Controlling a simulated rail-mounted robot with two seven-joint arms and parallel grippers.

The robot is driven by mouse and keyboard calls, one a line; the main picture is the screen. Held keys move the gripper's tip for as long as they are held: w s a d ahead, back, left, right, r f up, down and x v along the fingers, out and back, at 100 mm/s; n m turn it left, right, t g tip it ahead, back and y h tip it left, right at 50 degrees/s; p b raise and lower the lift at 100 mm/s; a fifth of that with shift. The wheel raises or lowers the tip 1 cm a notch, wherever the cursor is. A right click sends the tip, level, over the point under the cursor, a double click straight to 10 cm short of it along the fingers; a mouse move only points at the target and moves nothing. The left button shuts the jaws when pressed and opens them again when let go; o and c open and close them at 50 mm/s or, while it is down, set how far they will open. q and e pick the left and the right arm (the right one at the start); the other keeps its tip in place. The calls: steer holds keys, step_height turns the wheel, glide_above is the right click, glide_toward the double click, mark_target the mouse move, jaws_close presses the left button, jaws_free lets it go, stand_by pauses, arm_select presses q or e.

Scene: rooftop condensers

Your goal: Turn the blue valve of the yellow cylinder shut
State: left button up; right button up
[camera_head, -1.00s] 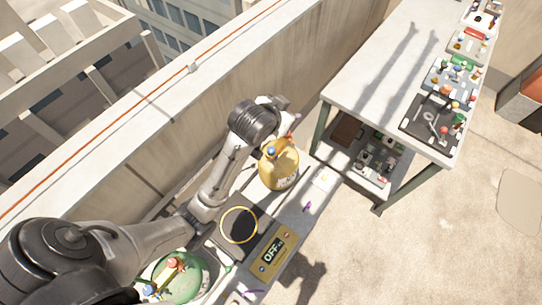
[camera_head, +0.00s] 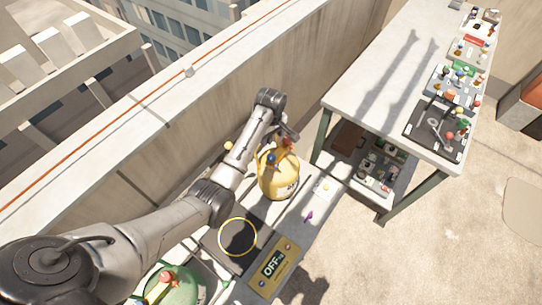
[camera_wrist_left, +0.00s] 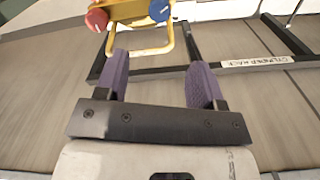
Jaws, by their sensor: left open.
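The yellow cylinder (camera_head: 278,182) stands upright past the far end of the dark plate. Its blue valve (camera_head: 271,158) is on the near side of its top, and a red valve (camera_head: 290,142) is on the far side. My left gripper (camera_head: 287,133) is just beyond the cylinder's top, partly hidden by its own wrist. In the left wrist view the purple-padded fingers (camera_wrist_left: 160,75) are apart with nothing between them. The blue valve (camera_wrist_left: 159,10) and red valve (camera_wrist_left: 97,19) lie beyond the fingertips, with the yellow frame between them. My right gripper is out of view.
A rack bar labelled "CYLINDER RACK" (camera_wrist_left: 255,61) runs beside the fingers. A green cylinder (camera_head: 172,285) and a yellow box reading OFF (camera_head: 272,268) are nearer. A parapet (camera_head: 150,135) runs along the left; a loaded table (camera_head: 375,75) stands right. Bare floor lies lower right.

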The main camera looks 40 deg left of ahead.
mark_target(271, 156)
arm_select(q)
step_height(271, 156, down, 14)
steer(key=shift+r+b, duration=0.1)
steer(key=shift+b, duration=0.95)
steer(key=shift+c, duration=0.4)
